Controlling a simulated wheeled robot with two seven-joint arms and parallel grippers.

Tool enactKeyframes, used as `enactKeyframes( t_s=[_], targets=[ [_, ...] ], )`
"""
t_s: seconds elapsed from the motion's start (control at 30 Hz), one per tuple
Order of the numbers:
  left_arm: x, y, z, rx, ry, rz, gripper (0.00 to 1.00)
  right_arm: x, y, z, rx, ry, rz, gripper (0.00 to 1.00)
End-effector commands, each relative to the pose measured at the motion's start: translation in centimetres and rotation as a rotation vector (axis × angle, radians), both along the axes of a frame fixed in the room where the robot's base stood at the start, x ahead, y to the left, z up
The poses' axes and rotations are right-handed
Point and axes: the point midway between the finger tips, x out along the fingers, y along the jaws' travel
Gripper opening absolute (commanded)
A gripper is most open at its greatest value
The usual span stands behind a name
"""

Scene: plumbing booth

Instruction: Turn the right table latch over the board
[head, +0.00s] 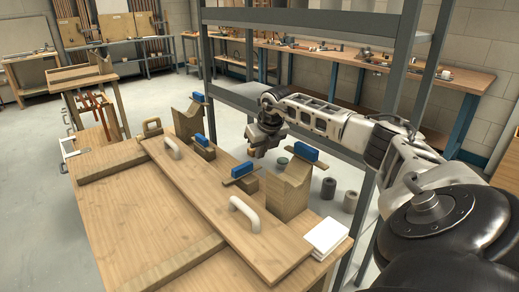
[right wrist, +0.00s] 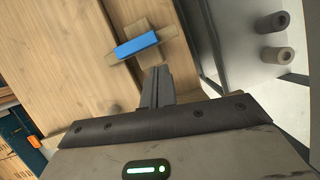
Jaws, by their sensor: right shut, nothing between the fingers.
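The board (head: 205,200) lies flat on the wooden table (head: 125,225) and carries two white handles (head: 245,213). The right table latch (head: 241,171), a blue grip on a wooden bar, stands on a block at the board's far edge. Its bar's near end appears to reach the board's edge; I cannot tell how far it overlaps. The latch also shows in the right wrist view (right wrist: 136,46). My right gripper (head: 254,154) is shut and empty, just beyond the latch. Its fingers (right wrist: 158,72) show close together beside the latch, seemingly apart from it. My left gripper is out of view.
The left table latch (head: 204,143) is farther along the board. Wooden V-cradles (head: 290,190) with blue-topped bars stand behind the latches. White sheets (head: 327,236) lie at the table's right corner. Grey pipe pieces (head: 328,188) stand beyond. A metal rack post (head: 210,75) rises behind.

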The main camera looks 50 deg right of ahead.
Motion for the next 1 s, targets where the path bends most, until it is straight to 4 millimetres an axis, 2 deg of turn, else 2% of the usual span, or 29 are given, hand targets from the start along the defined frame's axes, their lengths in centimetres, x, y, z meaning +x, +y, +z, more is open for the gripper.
enactKeyframes(
  t_s=[0.03,0.1,0.2,0.3,0.47,0.8,1.0],
  targets=[
    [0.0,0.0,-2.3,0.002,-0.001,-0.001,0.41,0.4,1.1,-0.8,0.002,-0.010,0.029,0.00],
    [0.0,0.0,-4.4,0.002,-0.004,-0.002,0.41,0.6,2.7,-0.6,0.002,-0.015,0.073,0.00],
    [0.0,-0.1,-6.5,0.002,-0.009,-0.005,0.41,0.4,4.7,-0.1,0.000,-0.014,0.129,0.00],
    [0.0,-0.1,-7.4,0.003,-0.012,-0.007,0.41,0.0,6.1,0.4,-0.003,-0.008,0.166,0.00],
    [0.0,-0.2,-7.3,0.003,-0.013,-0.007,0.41,0.1,6.7,0.1,-0.003,0.001,0.181,0.00],
    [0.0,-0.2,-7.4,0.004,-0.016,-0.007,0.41,2.3,6.3,-5.4,-0.002,0.002,0.180,0.00],
    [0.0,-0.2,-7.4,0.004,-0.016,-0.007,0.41,3.2,6.1,-7.6,-0.001,0.001,0.180,0.00]
  ],
)
